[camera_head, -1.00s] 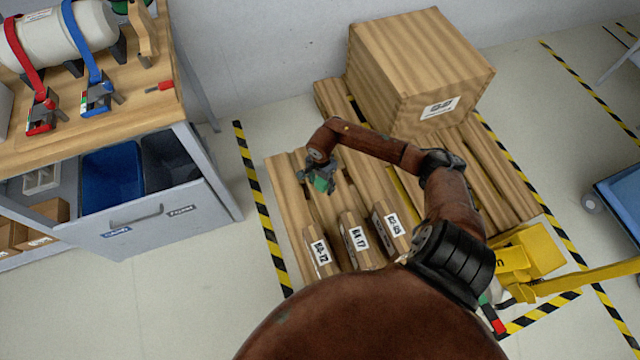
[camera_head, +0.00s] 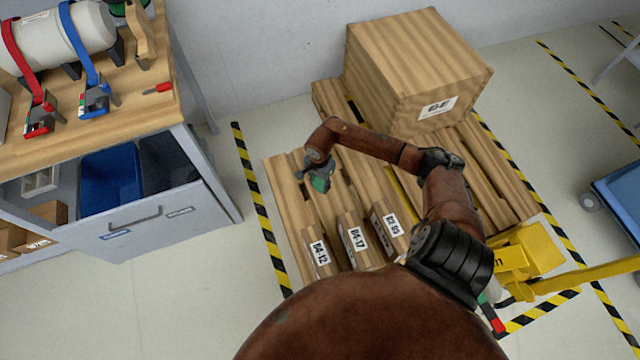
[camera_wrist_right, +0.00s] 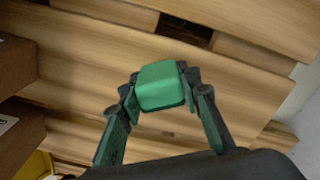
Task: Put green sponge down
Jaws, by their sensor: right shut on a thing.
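The green sponge (camera_wrist_right: 162,86) is a small green block between the fingers of my right gripper (camera_wrist_right: 160,95) in the right wrist view. In the head view my right gripper (camera_head: 316,180) is over the left part of the wooden pallet (camera_head: 283,190), and the sponge shows as a small green patch (camera_head: 321,184) at its tip. The gripper is shut on the sponge. Pallet boards lie beyond the sponge; I cannot tell the gap between them. My left gripper is not in view.
Several labelled boxes (camera_head: 357,240) stand along the pallet's near side. A large wooden box (camera_head: 410,80) stands at its back. A yellow pallet jack (camera_head: 530,252) is at right. A workbench with an open drawer (camera_head: 150,222) is at left. Bare boards lie around the gripper.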

